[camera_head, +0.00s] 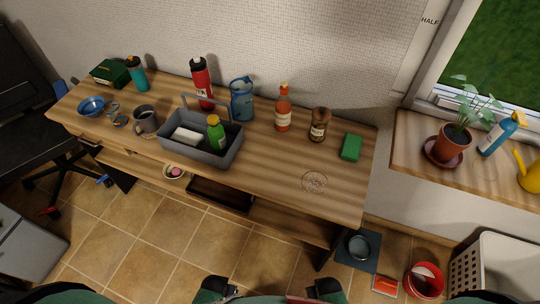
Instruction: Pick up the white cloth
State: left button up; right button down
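A white item (187,136) lies in the left part of the grey caddy (228,158) on the wooden table. It looks like a small folded cloth, but it is too small to be sure. A green bottle (215,135) with a yellow cap stands beside it in the caddy, and the caddy's handle arches over behind them. Only dark and green parts of my own body show along the bottom edge. I cannot make out fingertips of either gripper, and nothing of mine touches the table top or the caddy.
A mug (146,119) and blue bowl (92,105) stand left of the caddy. A red bottle (200,82), blue bottle (242,99), orange bottle (283,110) and brown jar (319,125) stand behind or right. The front right table top is mostly clear. A red bucket (424,280) stands on the floor.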

aim_at(181, 136)
jog(key=k+j+z, duration=0.25)
jog(key=k, duration=0.15)
jog(key=k+j+z, duration=0.25)
jog(key=k, duration=0.15)
